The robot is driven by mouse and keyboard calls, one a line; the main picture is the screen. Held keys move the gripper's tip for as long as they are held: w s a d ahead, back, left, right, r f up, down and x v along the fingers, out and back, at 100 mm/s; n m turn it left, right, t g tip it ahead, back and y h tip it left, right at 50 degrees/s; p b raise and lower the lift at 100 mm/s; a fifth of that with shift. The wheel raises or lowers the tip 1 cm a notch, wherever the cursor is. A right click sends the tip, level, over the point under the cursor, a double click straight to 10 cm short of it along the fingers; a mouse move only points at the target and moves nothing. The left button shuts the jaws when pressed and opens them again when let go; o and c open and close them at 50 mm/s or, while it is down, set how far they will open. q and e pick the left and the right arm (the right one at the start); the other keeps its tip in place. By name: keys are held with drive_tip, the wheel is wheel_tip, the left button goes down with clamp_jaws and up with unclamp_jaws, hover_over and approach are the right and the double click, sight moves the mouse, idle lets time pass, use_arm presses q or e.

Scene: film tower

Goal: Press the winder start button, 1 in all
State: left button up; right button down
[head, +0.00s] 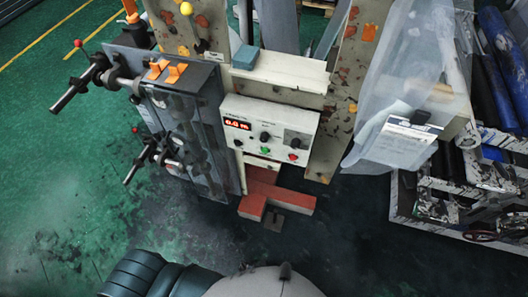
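A pale control panel (268,128) is mounted on the machine in the middle of the head view. It has a red lit digital display (237,124) at its left and a black knob (265,137) near its centre. A small green button (265,150) is below that knob. A red button (293,157) is at the lower right, under another control with a small red part (296,143). The panel's labels are too small to read, so I cannot confirm which is the start button. Neither of my grippers shows in the view, and nothing covers the panel.
Levers with dark handles (70,97) stick out at the left of the machine. Clear plastic film (405,90) hangs at the right, above a rack (455,205) of dark parts. Red blocks (288,199) lie below the panel. The green floor (60,200) at the left is open.

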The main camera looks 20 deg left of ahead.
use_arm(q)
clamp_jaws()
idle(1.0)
